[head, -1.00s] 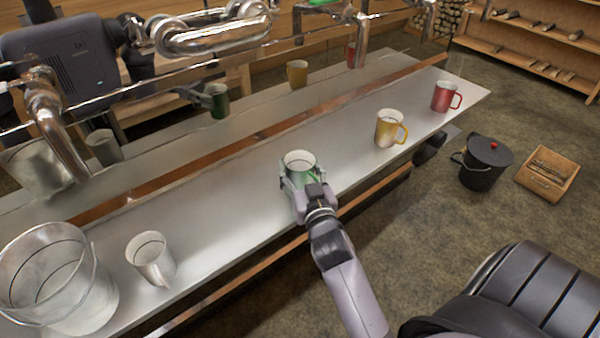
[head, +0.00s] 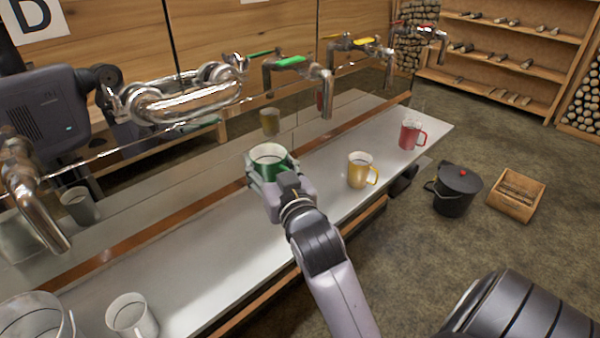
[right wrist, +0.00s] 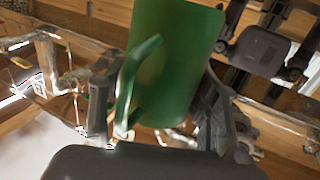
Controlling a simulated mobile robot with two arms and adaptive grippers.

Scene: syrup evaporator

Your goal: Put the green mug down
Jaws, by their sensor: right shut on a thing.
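The green mug (head: 270,168) is held by my right gripper (head: 268,178), whose fingers close around its sides. It looks upright and raised above the steel counter (head: 215,235); its underside is hidden by the gripper. In the right wrist view the mug (right wrist: 178,60) sits between the two fingers (right wrist: 158,112), with its handle toward the left finger. My left gripper does not show.
A yellow mug (head: 359,172) and a red mug (head: 409,136) stand to the right on the counter. A white mug (head: 128,318) and a pail (head: 30,325) stand at the near left. A green-handled tap (head: 327,90) is behind. Counter left of the green mug is clear.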

